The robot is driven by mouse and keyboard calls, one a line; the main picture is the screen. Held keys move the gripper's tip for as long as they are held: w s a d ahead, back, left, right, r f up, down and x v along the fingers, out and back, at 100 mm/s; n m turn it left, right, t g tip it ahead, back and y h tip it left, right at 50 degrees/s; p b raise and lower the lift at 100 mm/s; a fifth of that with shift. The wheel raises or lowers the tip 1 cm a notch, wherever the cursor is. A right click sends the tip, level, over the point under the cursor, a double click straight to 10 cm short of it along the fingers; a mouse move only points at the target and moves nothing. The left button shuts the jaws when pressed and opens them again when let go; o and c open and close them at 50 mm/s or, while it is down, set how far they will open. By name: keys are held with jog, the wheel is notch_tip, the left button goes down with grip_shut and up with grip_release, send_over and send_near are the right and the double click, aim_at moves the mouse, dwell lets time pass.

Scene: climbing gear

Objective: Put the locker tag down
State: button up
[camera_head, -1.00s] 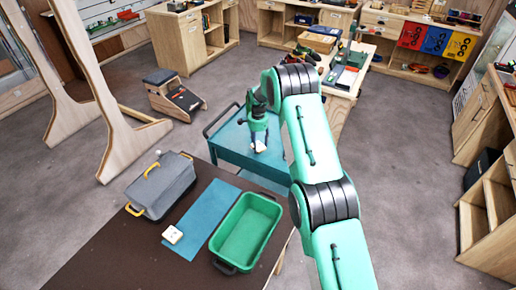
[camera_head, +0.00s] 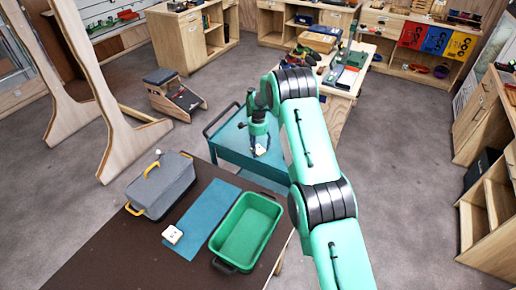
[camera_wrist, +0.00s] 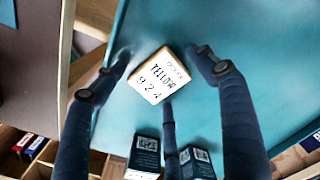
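The locker tag (camera_wrist: 160,75), a small white block with a tan edge, reads "YELLOW" and "924" in the wrist view. It lies face up on the teal top of a cart (camera_wrist: 250,60). In the head view the tag (camera_head: 260,149) is on the cart top (camera_head: 232,142), below my gripper. My gripper (camera_wrist: 165,65) is open, with fingers spread to the left, right and near side of the tag. Gaps show between the side fingers and the tag; I cannot tell whether the near finger touches it. My gripper (camera_head: 259,138) points down in the head view.
A brown table (camera_head: 115,240) stands in front of the cart. A wooden bench (camera_head: 340,95) stands behind the cart.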

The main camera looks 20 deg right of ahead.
aim_at(258, 149)
jog(key=shift+r, duration=0.1)
notch_tip(258, 149, up, 12)
dwell(0.9)
dwell(0.5)
